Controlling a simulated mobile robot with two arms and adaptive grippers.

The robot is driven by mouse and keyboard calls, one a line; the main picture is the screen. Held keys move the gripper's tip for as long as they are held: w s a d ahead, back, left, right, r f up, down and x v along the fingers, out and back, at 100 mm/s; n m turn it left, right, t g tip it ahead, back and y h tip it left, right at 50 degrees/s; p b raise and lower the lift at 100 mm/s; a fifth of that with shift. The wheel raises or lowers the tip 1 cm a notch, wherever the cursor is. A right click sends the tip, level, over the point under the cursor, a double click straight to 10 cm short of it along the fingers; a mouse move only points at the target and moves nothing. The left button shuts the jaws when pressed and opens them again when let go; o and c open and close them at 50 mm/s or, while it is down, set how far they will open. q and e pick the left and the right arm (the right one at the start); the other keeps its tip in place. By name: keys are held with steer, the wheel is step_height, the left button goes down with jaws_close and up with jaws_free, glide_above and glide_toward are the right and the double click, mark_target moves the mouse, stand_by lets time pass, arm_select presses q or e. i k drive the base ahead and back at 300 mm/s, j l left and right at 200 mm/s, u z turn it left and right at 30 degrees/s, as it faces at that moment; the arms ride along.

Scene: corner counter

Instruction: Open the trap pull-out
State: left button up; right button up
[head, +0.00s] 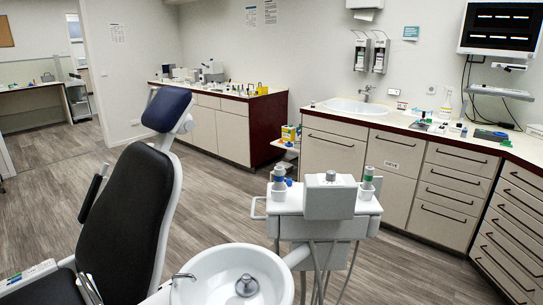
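Neither of my grippers is in view. The corner counter (425,128) stands at the right against the wall. Under its sink is a wide cabinet front (332,158) with a dark bar handle near the top, shut. Right of it is another shut front (385,185), with a handle near its top and a small label (392,164) too small to read. I cannot tell for certain which front is the trap pull-out. No front on this counter stands open.
A dental chair (120,215) fills the left foreground. A dental unit (325,205) with a white spittoon bowl (236,278) stands between me and the counter. Drawer stacks (448,190) continue to the right. Free wood floor (225,205) lies between chair and cabinets.

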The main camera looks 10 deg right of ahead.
mark_target(391, 152)
steer(key=i+l, duration=0.2)
steer(key=i+l+u, duration=0.1)
steer(key=l, duration=0.35)
steer(key=i+l, duration=0.25)
steer(key=i+l+u, duration=0.1)
steer(key=l, duration=0.3)
steer(key=i+l, duration=0.2)
steer(key=l, duration=0.15)
steer(key=i+l+u, duration=0.1)
steer(key=l, duration=0.25)
steer(key=i+l, duration=0.2)
steer(key=l, duration=0.2)
steer(key=j+u, duration=0.05)
